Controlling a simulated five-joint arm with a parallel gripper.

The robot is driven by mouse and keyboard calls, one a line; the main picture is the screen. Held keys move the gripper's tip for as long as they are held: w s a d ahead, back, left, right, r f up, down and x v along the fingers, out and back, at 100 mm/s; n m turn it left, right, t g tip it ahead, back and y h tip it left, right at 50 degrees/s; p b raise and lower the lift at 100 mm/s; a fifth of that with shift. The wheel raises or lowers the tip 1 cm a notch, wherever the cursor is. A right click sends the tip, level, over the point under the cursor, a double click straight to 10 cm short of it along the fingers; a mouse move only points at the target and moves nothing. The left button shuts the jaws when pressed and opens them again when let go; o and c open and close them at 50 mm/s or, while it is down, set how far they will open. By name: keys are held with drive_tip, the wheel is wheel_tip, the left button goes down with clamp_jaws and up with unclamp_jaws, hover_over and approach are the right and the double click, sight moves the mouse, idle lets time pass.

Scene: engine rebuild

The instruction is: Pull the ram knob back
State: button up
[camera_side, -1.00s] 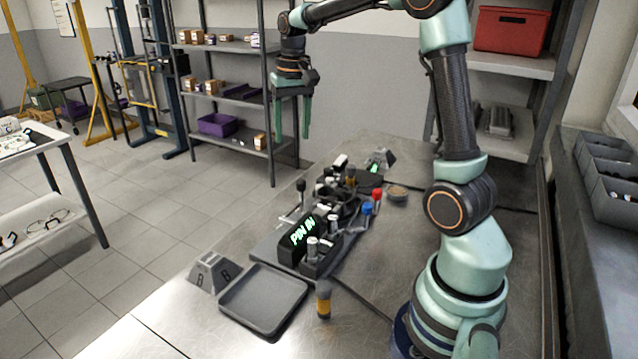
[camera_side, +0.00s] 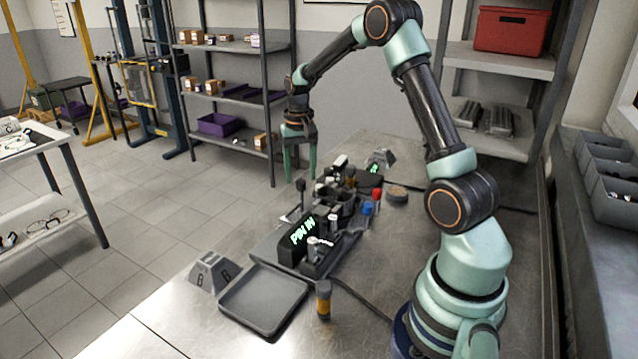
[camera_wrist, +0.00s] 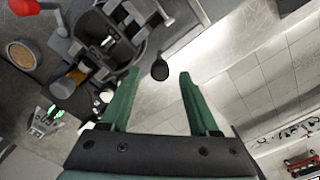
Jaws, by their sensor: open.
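The ram knob is a black ball on a short silver stem. In the wrist view the knob (camera_wrist: 160,71) shows between and beyond my fingertips, with its stem running towards the dark fixture. In the side view the knob (camera_side: 300,185) stands at the fixture's left side, just below my fingertips. My gripper (camera_side: 299,176) points down over it with its green fingers apart. In the wrist view my gripper (camera_wrist: 160,78) is open and empty, with one finger either side of the knob. Whether the fingertips reach down to knob height is unclear.
The dark fixture (camera_side: 262,248) carries a lit sign (camera_side: 303,231) reading "PIN IN". Red (camera_side: 377,193) and blue (camera_side: 367,208) knobs stand at its right. The bench left of the knob looks clear.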

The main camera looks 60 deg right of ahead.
drive_tip(key=shift+f, duration=1)
clamp_jaws()
drive_tip(key=shift+r, duration=0.1)
idle(0.7)
